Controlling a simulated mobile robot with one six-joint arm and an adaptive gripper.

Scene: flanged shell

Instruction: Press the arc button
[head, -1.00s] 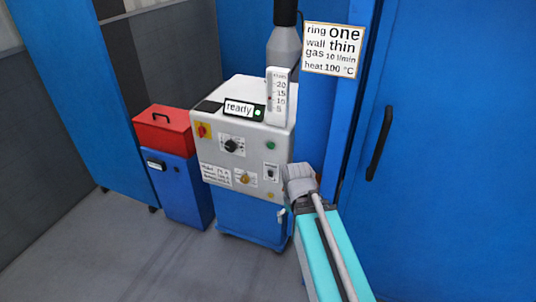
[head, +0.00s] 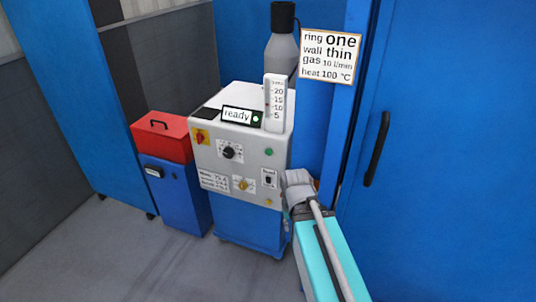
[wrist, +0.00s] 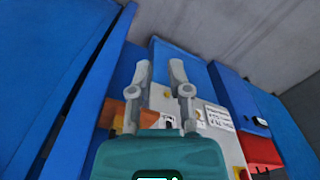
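The pale grey machine (head: 255,165) stands on a blue base, with knobs and buttons on its front. A green button (head: 269,152) sits at its upper right, and a small yellow one (head: 269,201) at its lower right. I cannot read which is labelled arc. A labelled switch (head: 268,180) lies between them. My gripper (wrist: 161,72) has its two fingers apart with nothing between them. In the head view my grey wrist is just right of the panel's lower right and hides the fingers. The wrist view shows the panel (wrist: 217,138) beyond the fingers.
A "ready" display (head: 238,115) and a white scale (head: 274,100) stand on top of the machine. A red box (head: 161,137) on a blue cabinet is left. A sign (head: 330,54) and blue door (head: 455,150) are right. Open floor (head: 110,250) lies in front.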

